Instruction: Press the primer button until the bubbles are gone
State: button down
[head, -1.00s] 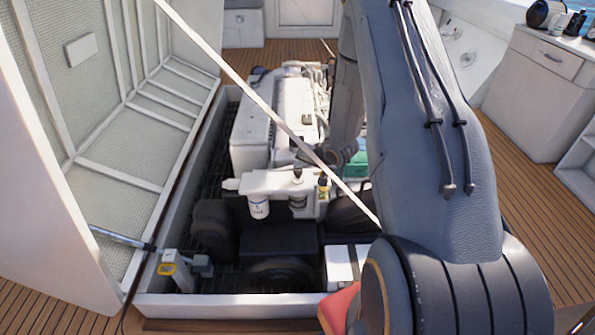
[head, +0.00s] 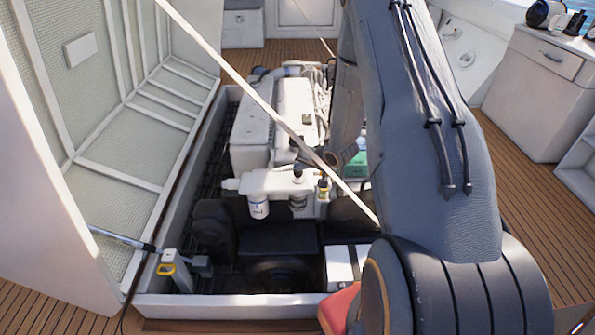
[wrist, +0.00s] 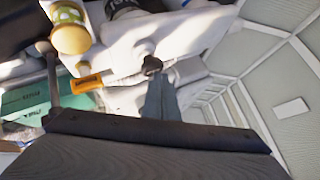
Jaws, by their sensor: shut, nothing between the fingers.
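The white filter housing (head: 270,182) stands at the near end of the engine, with a white filter (head: 258,206) and a darker one (head: 298,201) hanging under it. A dark round knob, which looks like the primer button (wrist: 152,64), sits on the housing in the wrist view. My gripper (wrist: 157,78) is shut and empty, its grey fingertips right at the knob; I cannot tell whether they touch it. Bubbles cannot be made out in either view.
A yellow-topped fitting (wrist: 70,36) and an orange tag (wrist: 87,84) are close by in the wrist view. The engine (head: 290,110) lies behind the housing. The raised hatch lid (head: 125,130) stands at left, and a pale strut (head: 250,90) crosses the opening.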

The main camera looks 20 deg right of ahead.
aim_at(300, 173)
jog(key=shift+f, duration=0.5)
jog(key=shift+r, duration=0.15)
dwell(0.5)
jog(key=shift+r+p, duration=0.95)
jog(key=shift+r, duration=0.25)
jog(key=shift+r+p, duration=2.1)
jog(key=shift+r, duration=0.4)
